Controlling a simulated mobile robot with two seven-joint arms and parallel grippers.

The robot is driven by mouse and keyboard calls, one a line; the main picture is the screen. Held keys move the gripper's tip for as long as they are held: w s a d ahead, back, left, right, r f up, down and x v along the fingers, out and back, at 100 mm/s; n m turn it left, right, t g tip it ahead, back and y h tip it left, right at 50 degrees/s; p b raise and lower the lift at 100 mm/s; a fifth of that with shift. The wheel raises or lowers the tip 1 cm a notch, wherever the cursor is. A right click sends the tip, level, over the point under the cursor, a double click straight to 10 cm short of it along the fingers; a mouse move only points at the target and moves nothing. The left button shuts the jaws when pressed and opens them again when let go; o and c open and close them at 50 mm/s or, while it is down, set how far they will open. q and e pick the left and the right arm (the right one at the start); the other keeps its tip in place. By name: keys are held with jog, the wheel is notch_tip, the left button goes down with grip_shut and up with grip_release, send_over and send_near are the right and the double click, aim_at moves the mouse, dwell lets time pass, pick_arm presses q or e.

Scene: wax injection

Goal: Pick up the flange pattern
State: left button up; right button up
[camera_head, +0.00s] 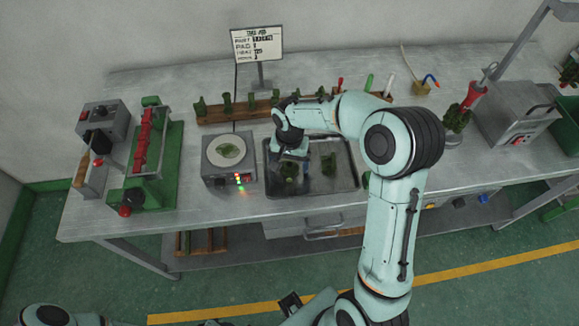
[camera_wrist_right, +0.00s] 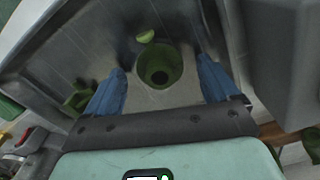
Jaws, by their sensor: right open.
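In the right wrist view a green, round piece with a dark central hole (camera_wrist_right: 159,73), which looks like the flange pattern, stands on the metal tray (camera_wrist_right: 140,97). My right gripper (camera_wrist_right: 161,90) is open, and its blue fingers show to the left and right of the piece with visible gaps. In the head view my right gripper (camera_head: 290,166) reaches down over the left part of the tray (camera_head: 340,187) and partly hides a green piece there. Whether the fingertips are level with the piece cannot be told. My left gripper is not in view.
A second green piece (camera_head: 329,163) is in the tray. In the wrist view a small light-green bit (camera_wrist_right: 146,36) is close to the round piece. A scale (camera_head: 229,177) stands left of the tray, and a wooden rack (camera_head: 222,116) with green pieces stands behind.

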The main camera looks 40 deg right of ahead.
jog(key=shift+f, duration=0.2)
jog(key=c, duration=1.1)
jog(key=shift+r, duration=0.1)
jog(key=shift+c, duration=0.2)
